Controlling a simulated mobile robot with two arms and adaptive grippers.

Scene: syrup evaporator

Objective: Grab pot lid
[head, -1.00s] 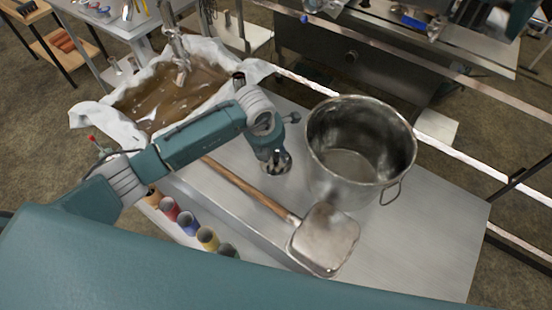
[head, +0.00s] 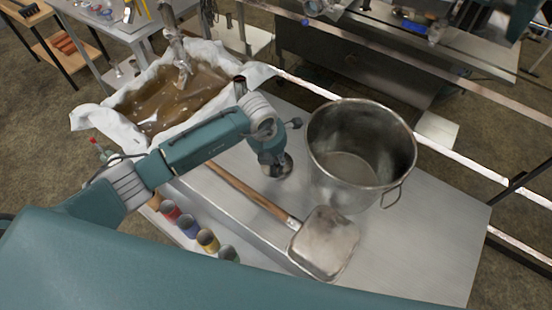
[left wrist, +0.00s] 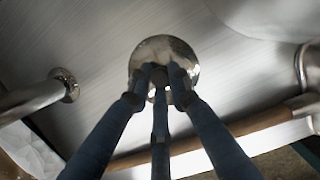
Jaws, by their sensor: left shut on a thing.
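A small round shiny metal lid (left wrist: 183,52) lies under my left gripper in the left wrist view. Its rim also shows below the gripper in the head view (head: 287,170). My left gripper (left wrist: 158,78) has its three dark fingers closed together at the lid's middle, and they hide the part they hold. In the head view the left gripper (head: 274,166) points down over the steel table, left of the big pot. I cannot tell whether the lid touches the table. My right gripper is not in view.
A large open steel pot (head: 335,185) stands to the right. A square metal scoop (head: 326,243) with a wooden handle lies in front. Several coloured cups (head: 188,225) stand in a row at left. A cloth-lined basin (head: 92,117) of brown liquid is behind. The steel table (head: 440,230) is clear at right.

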